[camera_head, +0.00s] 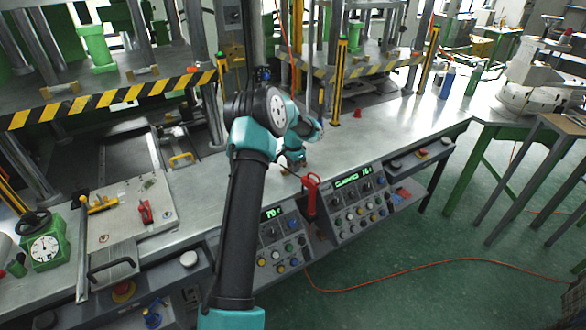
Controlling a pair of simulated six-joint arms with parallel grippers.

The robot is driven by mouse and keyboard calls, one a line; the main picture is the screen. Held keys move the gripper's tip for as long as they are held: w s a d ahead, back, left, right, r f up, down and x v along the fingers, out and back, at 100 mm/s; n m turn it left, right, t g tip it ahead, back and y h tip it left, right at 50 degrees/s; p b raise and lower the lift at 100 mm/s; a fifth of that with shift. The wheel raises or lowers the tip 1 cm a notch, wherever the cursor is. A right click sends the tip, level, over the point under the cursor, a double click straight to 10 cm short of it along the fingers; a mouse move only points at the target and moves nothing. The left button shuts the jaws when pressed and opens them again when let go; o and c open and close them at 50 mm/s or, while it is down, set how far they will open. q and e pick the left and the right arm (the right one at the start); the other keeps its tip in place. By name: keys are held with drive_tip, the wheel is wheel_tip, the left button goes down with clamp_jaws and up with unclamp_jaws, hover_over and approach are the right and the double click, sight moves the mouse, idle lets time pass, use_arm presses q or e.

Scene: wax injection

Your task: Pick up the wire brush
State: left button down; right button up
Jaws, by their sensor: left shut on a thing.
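My left arm reaches up from the bottom middle to the steel bench. My left gripper (292,165) is low over the bench top, near its front edge and just behind the red lever. It is shut on a small, thin thing at its tips, which I take to be the wire brush (303,163). The brush is mostly hidden by the gripper and too small to make out clearly. I cannot tell whether it touches the bench. My right gripper is not in view.
A red lever (311,194) stands close by at the bench's front edge, between button consoles (358,203). Presses with striped guards (115,97) stand behind. A small red cone (357,114) and bottles (447,84) are further right.

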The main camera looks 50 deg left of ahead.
use_arm(q)
wheel_tip(320, 180, up, 10)
idle(0.6)
